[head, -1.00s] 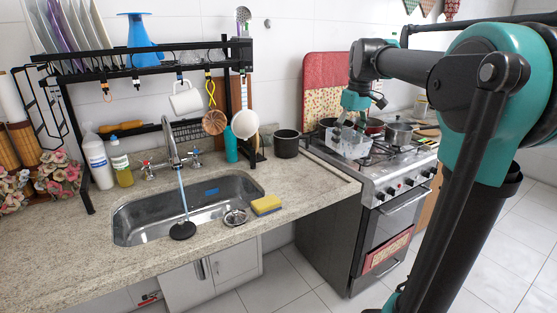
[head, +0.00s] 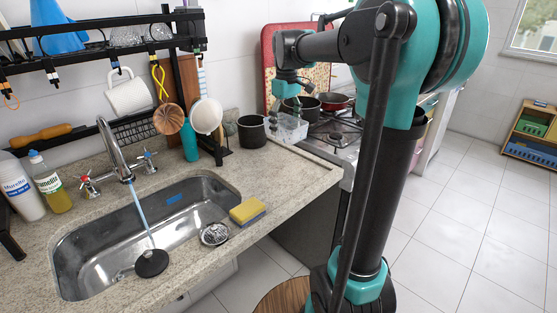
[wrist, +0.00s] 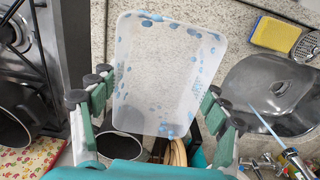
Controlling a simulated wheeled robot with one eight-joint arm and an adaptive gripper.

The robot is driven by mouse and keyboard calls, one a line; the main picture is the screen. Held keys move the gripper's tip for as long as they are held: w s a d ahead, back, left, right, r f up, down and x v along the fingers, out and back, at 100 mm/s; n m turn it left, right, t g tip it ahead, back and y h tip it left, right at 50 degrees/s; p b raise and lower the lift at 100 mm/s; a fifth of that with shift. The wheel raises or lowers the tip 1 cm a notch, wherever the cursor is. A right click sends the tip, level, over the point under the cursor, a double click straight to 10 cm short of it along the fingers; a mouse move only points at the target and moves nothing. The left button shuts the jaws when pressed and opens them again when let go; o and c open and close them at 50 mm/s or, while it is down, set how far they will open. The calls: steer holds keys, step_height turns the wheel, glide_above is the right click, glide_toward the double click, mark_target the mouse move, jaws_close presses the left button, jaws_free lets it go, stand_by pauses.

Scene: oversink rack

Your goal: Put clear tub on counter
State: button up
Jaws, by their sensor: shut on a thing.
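The clear tub (head: 290,126) is a see-through box with blue spots, held over the right end of the speckled counter (head: 285,172), beside the stove. In the wrist view the tub (wrist: 160,65) fills the middle, and the counter (wrist: 235,62) shows through and around it. My gripper (wrist: 155,98) is shut on the tub, with its fingers at the tub's left and right sides. In the head view my gripper (head: 287,103) is small and partly hidden. I cannot tell how far the tub is above the counter.
A dark pot (head: 252,131) stands on the counter left of the tub. The stove (head: 335,132) with pans is to the right. The sink (head: 130,240), sponge (head: 247,211) and drain strainer (head: 214,234) are nearer. The counter strip between pot and front edge is clear.

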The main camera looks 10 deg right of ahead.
step_height(320, 180, down, 14)
steer(key=shift+r, duration=0.1)
stand_by(0.4)
steer(key=o, duration=1.1)
step_height(320, 180, up, 12)
